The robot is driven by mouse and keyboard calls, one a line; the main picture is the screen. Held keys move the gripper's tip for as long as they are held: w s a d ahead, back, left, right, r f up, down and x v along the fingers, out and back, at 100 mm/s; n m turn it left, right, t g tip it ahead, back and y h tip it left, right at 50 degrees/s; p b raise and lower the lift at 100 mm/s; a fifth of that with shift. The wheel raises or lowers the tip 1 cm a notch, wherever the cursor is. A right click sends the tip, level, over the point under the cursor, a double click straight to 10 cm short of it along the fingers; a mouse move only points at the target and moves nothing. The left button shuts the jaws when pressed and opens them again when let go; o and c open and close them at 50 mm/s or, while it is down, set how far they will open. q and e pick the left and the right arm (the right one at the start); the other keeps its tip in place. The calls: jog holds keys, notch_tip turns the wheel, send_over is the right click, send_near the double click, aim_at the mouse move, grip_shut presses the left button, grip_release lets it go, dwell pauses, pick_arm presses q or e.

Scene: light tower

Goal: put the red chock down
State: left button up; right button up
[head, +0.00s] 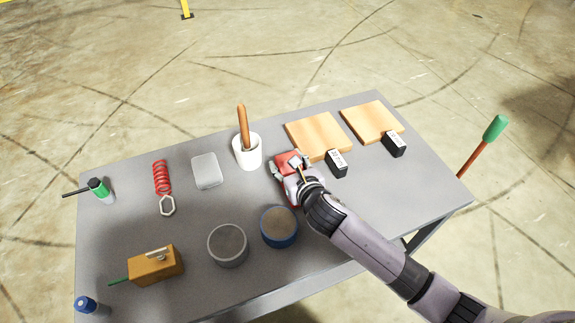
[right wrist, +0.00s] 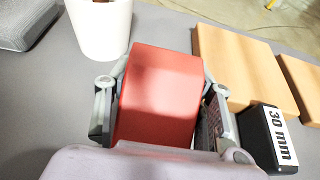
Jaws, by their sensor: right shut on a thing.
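The red chock (head: 285,160) is in my right gripper (head: 291,170), over the middle of the grey table. In the right wrist view the chock (right wrist: 160,90) is a red block with a rounded top edge. A finger of the right gripper (right wrist: 160,112) lies along each side of it, shut on it. The chock is low over the table; I cannot tell whether its underside touches the top. The gripper and wrist hide its near part. My left gripper is in neither view.
Two wooden boards (head: 318,133) (head: 371,120) with black labelled blocks (head: 337,164) (head: 394,144) lie right of the chock. A white cup (head: 247,153) with a wooden handle stands just behind left. Two round tins (head: 228,246) (head: 279,227) stand in front. Bare table (head: 400,190) shows at right.

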dwell(0.3)
jog(key=o, duration=1.3)
jog(key=shift+f, duration=0.15)
